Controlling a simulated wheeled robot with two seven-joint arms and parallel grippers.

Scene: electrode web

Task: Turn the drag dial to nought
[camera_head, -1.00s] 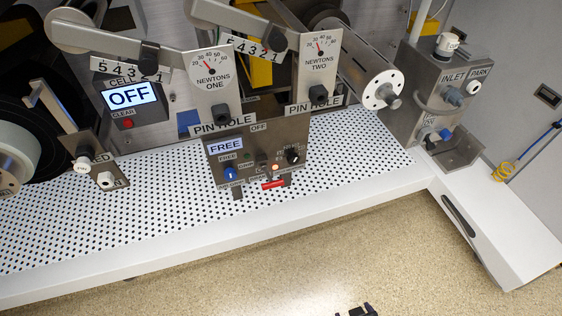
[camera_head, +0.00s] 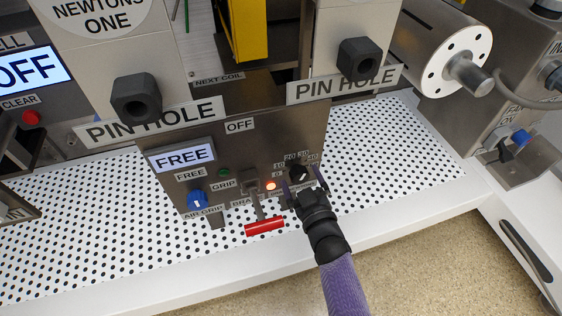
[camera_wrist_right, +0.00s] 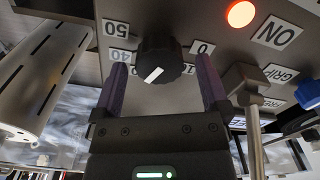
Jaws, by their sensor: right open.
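The drag dial is a black knob (camera_head: 298,173) at the right of the grey control panel, with a ring of number labels around it. In the right wrist view the dial (camera_wrist_right: 158,56) has a white pointer mark aimed toward the lower left of that view. Labels 50, 40 and 0 are readable there; others are partly hidden. My right gripper (camera_head: 303,188) is open in front of the dial. In the wrist view its purple fingers (camera_wrist_right: 161,76) stand either side of the knob, with gaps on both sides. My left gripper is out of view.
Left of the dial are a lit orange lamp (camera_head: 271,185), a lever with a red handle (camera_head: 265,227) and a blue knob (camera_head: 197,199). The panel display (camera_head: 183,157) reads FREE. Black pin knobs (camera_head: 359,59) jut out above. The perforated white table (camera_head: 400,160) is clear at right.

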